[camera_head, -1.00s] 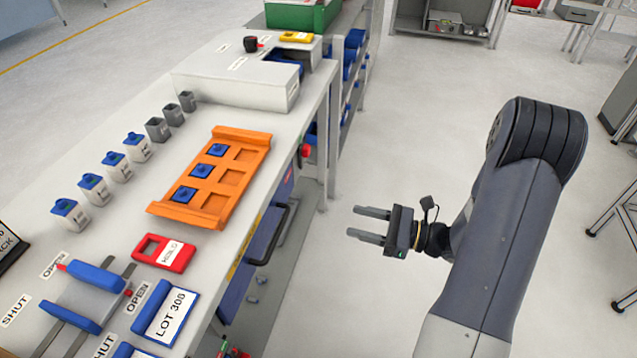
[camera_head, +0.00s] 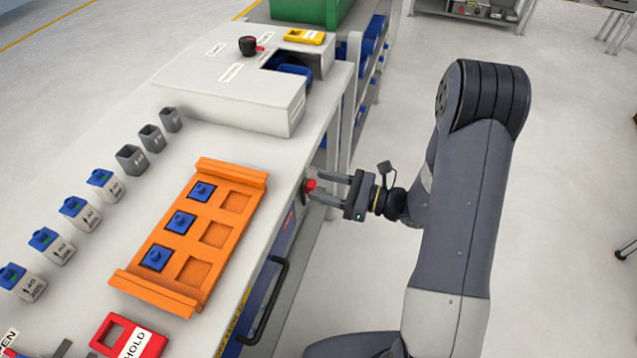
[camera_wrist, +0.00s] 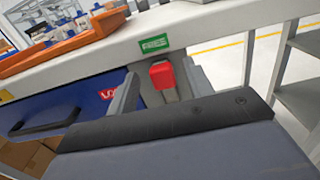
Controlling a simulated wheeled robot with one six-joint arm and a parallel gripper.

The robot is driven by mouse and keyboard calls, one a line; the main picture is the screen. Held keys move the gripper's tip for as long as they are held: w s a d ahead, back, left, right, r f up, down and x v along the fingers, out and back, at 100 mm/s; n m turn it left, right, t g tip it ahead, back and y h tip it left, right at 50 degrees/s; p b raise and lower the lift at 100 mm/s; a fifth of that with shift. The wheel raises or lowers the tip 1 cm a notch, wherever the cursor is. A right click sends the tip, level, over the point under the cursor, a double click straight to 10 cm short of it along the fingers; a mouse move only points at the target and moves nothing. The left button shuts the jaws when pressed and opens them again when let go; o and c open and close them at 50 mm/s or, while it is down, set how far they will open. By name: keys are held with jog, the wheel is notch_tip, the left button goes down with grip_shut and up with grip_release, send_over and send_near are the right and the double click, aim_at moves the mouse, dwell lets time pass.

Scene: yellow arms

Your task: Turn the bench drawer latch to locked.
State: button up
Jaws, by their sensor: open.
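The drawer latch is a red knob (camera_head: 310,185) on the front of the bench, just under the top's edge. In the wrist view the red latch (camera_wrist: 162,76) sits below a green "FREE" label (camera_wrist: 154,43). My gripper (camera_head: 327,187) is open, its fingers pointing at the latch. In the wrist view my fingers stand on either side of the latch, and I cannot tell whether they touch it. The blue drawer (camera_wrist: 75,105) with a dark handle (camera_wrist: 47,120) is left of the latch. A red label (camera_wrist: 108,94) on it is partly hidden by my left finger.
An orange tray (camera_head: 148,282) with blue pieces lies on the bench top. A white box with a dark knob (camera_head: 249,45) stands behind it. A red HOLD frame (camera_head: 103,335) is near the front. Bench legs and a shelf are close right of the latch in the wrist view.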

jog(key=shift+x, duration=0.85)
grip_shut()
